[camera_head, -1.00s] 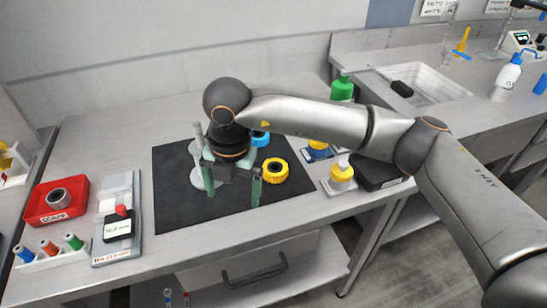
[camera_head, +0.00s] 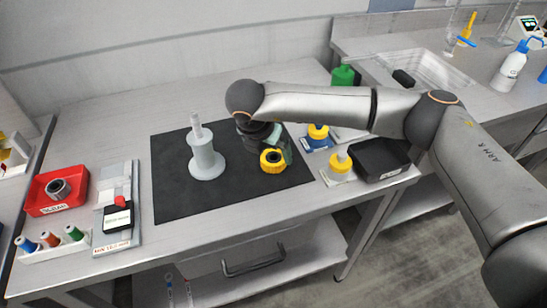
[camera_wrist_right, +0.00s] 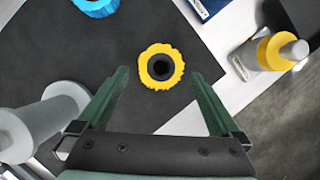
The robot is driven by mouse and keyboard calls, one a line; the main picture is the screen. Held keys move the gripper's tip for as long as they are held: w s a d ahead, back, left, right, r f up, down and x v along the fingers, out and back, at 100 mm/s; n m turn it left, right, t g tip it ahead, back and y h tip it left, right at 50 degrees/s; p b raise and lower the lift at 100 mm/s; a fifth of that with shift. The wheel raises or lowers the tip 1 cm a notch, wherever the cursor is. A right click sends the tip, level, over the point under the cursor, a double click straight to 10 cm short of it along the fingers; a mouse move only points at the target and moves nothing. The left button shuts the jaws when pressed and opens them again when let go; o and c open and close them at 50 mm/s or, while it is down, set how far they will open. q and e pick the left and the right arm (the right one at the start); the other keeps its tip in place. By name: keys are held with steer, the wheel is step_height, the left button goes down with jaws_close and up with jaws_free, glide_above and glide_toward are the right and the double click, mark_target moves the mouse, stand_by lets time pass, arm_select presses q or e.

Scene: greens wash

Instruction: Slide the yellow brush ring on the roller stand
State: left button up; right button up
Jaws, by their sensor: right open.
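The yellow brush ring (camera_head: 272,160) lies flat on the black mat (camera_head: 180,205), right of the roller stand. In the right wrist view the yellow ring (camera_wrist_right: 161,86) shows its dark central hole and lies ahead of and between my open fingers. My right gripper (camera_wrist_right: 168,88) is open and empty, with green fingers; in the head view it is above and behind the ring and partly hidden. The roller stand (camera_head: 206,160) is a grey upright post on a round base; no ring shows on it. It also shows in the right wrist view (camera_wrist_right: 45,120). My left gripper is not in view.
A blue ring (camera_wrist_right: 95,6) lies on the mat beyond the yellow one. A red tray (camera_head: 42,205) and a scale-like device (camera_head: 117,215) stand left. The mat's front is clear.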

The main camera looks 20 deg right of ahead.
mark_target(273, 156)
steer(key=shift+x, duration=1.6)
steer(key=shift+c, duration=0.2)
steer(key=c, duration=1.2)
